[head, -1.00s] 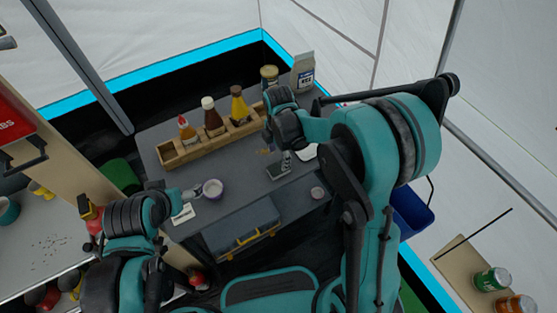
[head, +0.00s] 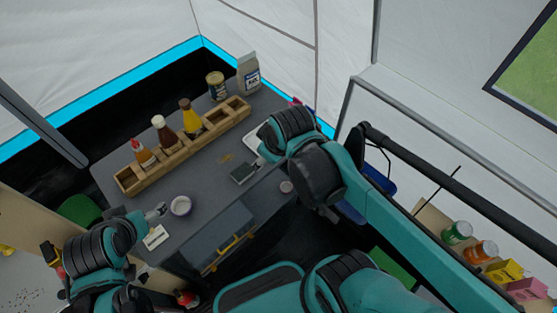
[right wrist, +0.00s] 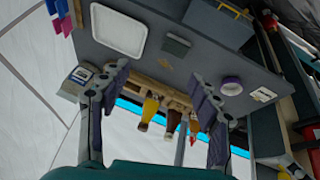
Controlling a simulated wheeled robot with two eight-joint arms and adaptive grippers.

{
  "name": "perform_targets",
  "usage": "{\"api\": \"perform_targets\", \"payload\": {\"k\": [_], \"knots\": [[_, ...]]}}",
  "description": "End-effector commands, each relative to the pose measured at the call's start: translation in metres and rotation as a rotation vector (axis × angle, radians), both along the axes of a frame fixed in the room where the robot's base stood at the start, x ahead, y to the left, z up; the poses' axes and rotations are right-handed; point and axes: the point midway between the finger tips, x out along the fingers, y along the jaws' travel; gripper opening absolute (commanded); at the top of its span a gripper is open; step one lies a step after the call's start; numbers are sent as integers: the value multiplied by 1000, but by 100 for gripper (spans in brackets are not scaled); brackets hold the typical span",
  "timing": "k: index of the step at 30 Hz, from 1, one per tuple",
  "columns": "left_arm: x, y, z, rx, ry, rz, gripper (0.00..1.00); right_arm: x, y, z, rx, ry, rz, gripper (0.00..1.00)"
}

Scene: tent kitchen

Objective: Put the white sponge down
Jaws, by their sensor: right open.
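I cannot clearly make out a white sponge. A flat white tray (right wrist: 118,30) lies on the grey table, empty as far as it shows; in the head view my right wrist partly covers it (head: 254,138). A small dark grey-green block (head: 243,173) lies beside it and also shows in the right wrist view (right wrist: 176,45). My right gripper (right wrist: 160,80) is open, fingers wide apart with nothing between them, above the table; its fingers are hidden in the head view.
A wooden rack (head: 185,150) with several bottles stands along the table's back. A can (head: 215,86) and a carton (head: 249,73) stand behind it. A white card (head: 156,238) lies at the front left. The table's middle is mostly clear.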

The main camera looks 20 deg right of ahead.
Motion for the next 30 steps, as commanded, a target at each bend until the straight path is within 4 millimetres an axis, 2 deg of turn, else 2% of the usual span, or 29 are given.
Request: {"api": "perform_targets", "payload": {"k": [1,3,9,30], "knots": [[0,0,0,0,0,0,80,-12,-4,0,45,-34,-96,62],[0,0,0,0,0,0,80,-23,-8,0,111,-77,-221,62],[0,0,0,0,0,0,80,-38,-14,-1,230,-148,-419,62],[0,0,0,0,0,0,80,-39,-15,-2,246,-155,-443,62]]}}
